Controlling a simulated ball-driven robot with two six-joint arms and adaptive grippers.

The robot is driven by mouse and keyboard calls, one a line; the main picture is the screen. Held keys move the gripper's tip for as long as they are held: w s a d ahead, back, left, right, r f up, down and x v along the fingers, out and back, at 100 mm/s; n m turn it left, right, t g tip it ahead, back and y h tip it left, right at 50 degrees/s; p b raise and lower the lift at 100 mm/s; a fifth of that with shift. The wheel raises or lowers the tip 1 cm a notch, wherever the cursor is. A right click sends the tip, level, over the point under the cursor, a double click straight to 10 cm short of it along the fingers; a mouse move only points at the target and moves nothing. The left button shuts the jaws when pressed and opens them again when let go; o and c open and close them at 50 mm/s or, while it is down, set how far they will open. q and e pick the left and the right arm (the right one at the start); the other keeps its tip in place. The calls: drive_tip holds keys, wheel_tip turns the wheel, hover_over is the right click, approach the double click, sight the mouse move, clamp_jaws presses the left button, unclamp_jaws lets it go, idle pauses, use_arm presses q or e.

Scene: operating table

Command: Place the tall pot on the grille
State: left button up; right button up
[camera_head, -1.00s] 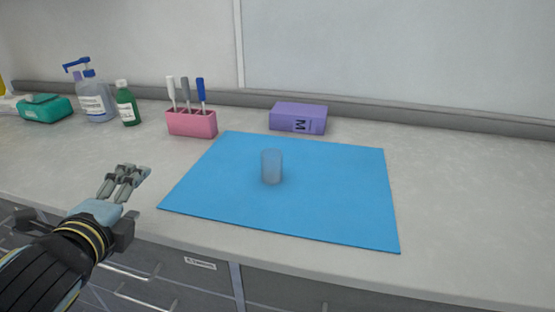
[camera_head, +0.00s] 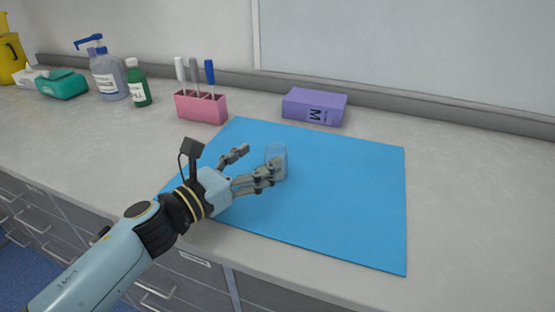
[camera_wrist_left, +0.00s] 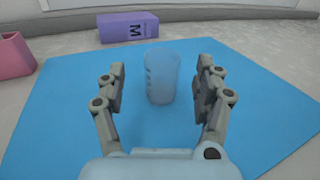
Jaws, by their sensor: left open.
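A clear, bluish cup-like pot (camera_head: 277,156) stands upright on the blue mat (camera_head: 340,200) in the head view. In the left wrist view the pot (camera_wrist_left: 162,75) is between and just beyond my fingertips, with faint marks on its side. My left gripper (camera_head: 254,163) is open and empty over the mat, close to the pot, and its lower finger covers part of the pot in the head view. It also shows open in the left wrist view (camera_wrist_left: 161,80). I see no grille. My right gripper is not in view.
Behind the mat lie a purple box (camera_head: 314,107) and a pink holder (camera_head: 201,106) with several pens. Farther left stand a green bottle (camera_head: 138,82), a pump bottle (camera_head: 109,78) and a teal pack (camera_head: 62,85). The counter right of the mat is clear.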

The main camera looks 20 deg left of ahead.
sight(268, 155)
use_arm(q)
drive_tip(key=p+x, duration=0.1)
drive_tip(key=x, duration=0.4)
drive_tip(key=shift+w+d, duration=0.25)
drive_tip(key=shift+d, duration=0.05)
drive_tip(key=c, duration=1.3)
